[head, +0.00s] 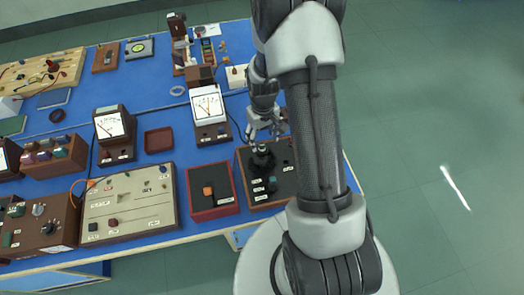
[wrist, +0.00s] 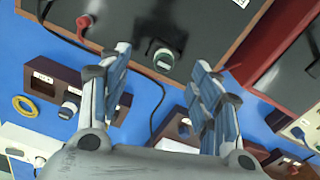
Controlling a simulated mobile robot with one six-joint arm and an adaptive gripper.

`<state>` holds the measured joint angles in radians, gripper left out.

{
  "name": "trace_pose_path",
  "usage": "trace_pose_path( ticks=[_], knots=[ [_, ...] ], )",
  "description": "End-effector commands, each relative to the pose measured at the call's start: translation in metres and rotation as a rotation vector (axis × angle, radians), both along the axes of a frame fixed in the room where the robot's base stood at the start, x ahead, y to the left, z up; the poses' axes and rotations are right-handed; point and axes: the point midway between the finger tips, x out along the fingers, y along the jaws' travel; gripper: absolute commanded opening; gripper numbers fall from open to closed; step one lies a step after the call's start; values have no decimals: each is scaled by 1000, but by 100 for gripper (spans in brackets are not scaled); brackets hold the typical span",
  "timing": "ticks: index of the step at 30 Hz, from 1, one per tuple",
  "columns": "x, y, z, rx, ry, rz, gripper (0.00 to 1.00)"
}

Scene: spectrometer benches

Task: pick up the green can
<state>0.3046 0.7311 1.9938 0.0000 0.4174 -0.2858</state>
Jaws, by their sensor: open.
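In the wrist view a dark green can (wrist: 166,46) with a pale label stands on a black panel with a brown frame (wrist: 232,46). It lies ahead of the gap between the fingers of my gripper (wrist: 162,66), which are wide apart with nothing between them. In the head view my gripper (head: 263,135) hangs over the far part of the same panel (head: 249,184). A dark round item (head: 262,160) just below it seems to be the can, but its colour is hard to tell there.
A smaller green-blue item (head: 272,184) stands on the panel nearer the front. A red tray (head: 212,206) and a white meter (head: 208,106) stand close to the left. Blue bench top shows between the instruments.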

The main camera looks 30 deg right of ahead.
Motion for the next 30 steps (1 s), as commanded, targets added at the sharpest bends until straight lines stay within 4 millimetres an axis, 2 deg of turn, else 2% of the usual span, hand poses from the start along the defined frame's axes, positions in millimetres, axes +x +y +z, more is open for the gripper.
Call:
trace_pose_path(
  ticks=[5,13,20,30],
  knots=[
    [-1,2,-12,0,0,0,58],
    [-3,4,-51,0,0,0,58],
    [-2,4,-52,0,-1,0,58],
    [-3,4,-52,0,-1,0,36]
  ],
)
